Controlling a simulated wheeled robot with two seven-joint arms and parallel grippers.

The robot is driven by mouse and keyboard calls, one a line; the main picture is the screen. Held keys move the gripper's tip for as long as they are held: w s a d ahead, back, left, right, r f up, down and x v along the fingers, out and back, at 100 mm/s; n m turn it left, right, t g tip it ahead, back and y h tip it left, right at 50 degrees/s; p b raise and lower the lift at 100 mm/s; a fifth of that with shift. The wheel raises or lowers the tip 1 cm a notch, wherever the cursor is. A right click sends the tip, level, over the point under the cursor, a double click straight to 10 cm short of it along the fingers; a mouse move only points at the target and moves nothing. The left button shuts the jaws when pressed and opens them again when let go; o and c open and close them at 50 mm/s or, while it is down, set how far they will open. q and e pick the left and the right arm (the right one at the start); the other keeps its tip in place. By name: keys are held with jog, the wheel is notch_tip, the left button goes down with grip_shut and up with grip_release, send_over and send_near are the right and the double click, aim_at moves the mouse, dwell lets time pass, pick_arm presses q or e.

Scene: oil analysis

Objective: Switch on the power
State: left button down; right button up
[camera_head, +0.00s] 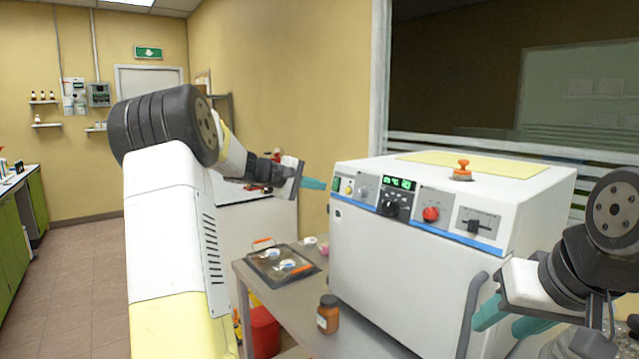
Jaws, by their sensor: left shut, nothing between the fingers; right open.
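The white oven-like machine (400,270) stands on a grey table, with a control panel along its upper front. From left to right the panel bears a small green switch (337,184), small knobs (363,192), a display with lit green digits (400,183) above a black dial (388,207), a red knob (431,214) and a dark slider (474,225). Which of these is the power switch I cannot tell for sure. My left gripper (316,184) is shut and empty, its teal tips just left of the green switch. My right gripper (508,321) is open and empty, in front of the machine's lower right, by its door handle.
A brown bottle (328,314) and a dark tray (283,265) with small items stand on the grey table (365,337). A red bin (265,332) is below.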

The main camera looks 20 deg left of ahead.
aim_at(333, 188)
pick_arm(q)
jog(key=shift+x, duration=1.55)
jog(key=shift+w+d+f, duration=0.15)
jog(key=shift+r, duration=0.85)
